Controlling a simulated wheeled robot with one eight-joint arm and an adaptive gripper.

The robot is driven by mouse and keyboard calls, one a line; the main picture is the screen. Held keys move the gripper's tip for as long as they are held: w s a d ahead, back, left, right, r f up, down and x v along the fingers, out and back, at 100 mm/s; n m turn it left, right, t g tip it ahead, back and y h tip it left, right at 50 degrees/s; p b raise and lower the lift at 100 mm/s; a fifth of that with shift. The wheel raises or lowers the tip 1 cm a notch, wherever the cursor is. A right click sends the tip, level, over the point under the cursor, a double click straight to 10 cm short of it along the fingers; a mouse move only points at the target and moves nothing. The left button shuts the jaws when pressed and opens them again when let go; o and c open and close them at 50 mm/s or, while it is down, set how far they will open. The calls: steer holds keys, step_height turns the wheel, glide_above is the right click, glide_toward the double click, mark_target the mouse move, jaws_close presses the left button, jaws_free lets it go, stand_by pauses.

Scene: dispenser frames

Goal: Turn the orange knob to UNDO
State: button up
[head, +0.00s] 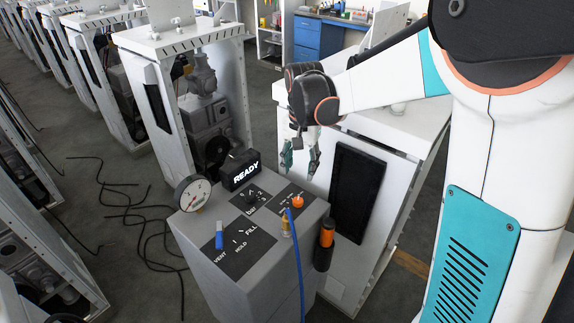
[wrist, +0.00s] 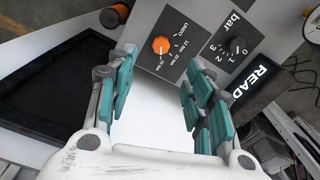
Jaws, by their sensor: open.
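The orange knob (head: 297,201) sits on a dark label plate at the right back of the grey console top. In the wrist view the orange knob (wrist: 160,45) shows near the top, with a white pointer line and the word UNDO on the plate beside it. My gripper (head: 300,168) is above and behind the knob in the head view, apart from it. In the wrist view its teal-padded fingers (wrist: 158,95) are spread wide with nothing between them. The exact marking the knob points at is too small to tell.
The console (head: 255,270) also carries a black bar knob (head: 252,197), a READY display (head: 241,170), a round gauge (head: 194,192), a blue lever (head: 219,236) and a blue hose (head: 296,255). An orange-and-black handle (head: 325,245) hangs at its right side. A white cabinet (head: 380,150) stands close behind.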

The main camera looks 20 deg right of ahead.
mark_target(298, 200)
steer(key=f+b, duration=0.1)
steer(key=f, duration=0.3)
steer(key=w+f+b, duration=0.1)
steer(key=f+b, duration=0.1)
steer(key=f, duration=0.3)
steer(key=f+b, duration=0.1)
steer(key=f, duration=0.4)
steer(key=shift+w+d+f+b, duration=0.15)
steer(key=shift+w+f+b, duration=0.1)
steer(key=shift+w+b, duration=0.1)
steer(key=c, duration=1)
